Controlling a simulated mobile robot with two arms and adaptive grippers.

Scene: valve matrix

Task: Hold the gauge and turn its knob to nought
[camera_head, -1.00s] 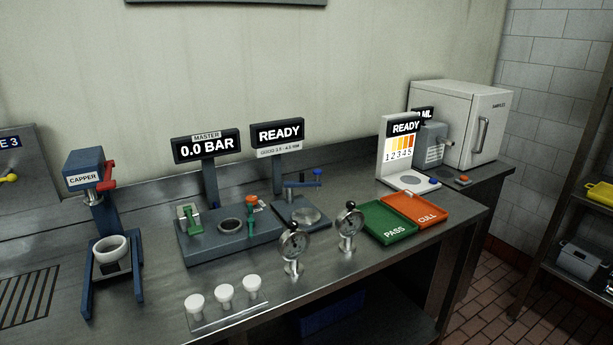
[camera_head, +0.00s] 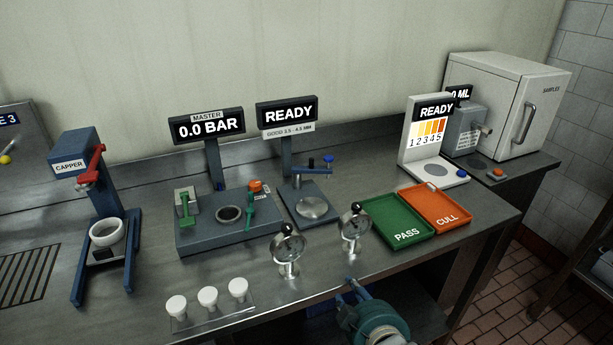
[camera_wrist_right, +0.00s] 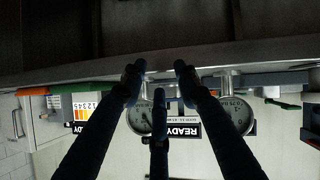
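Two round dial gauges stand upright near the front edge of the steel bench: a left gauge (camera_head: 288,250) and a right gauge (camera_head: 354,226), each with a dark knob on top. My right gripper (camera_head: 347,291) is low in front of the bench, below and apart from the right gauge. In the right wrist view, which is upside down, its dark fingers (camera_wrist_right: 157,78) are spread with nothing between them. The right gauge (camera_wrist_right: 140,118) and left gauge (camera_wrist_right: 236,115) show beyond them. The dial readings are too small to tell. My left gripper is not in view.
Behind the gauges are the master station (camera_head: 226,240) reading 0.0 BAR and a READY station (camera_head: 312,210). A green PASS tray (camera_head: 400,238) and orange CULL tray (camera_head: 440,215) lie right. Several white-capped items (camera_head: 208,297) stand front left, near a blue capper (camera_head: 85,165).

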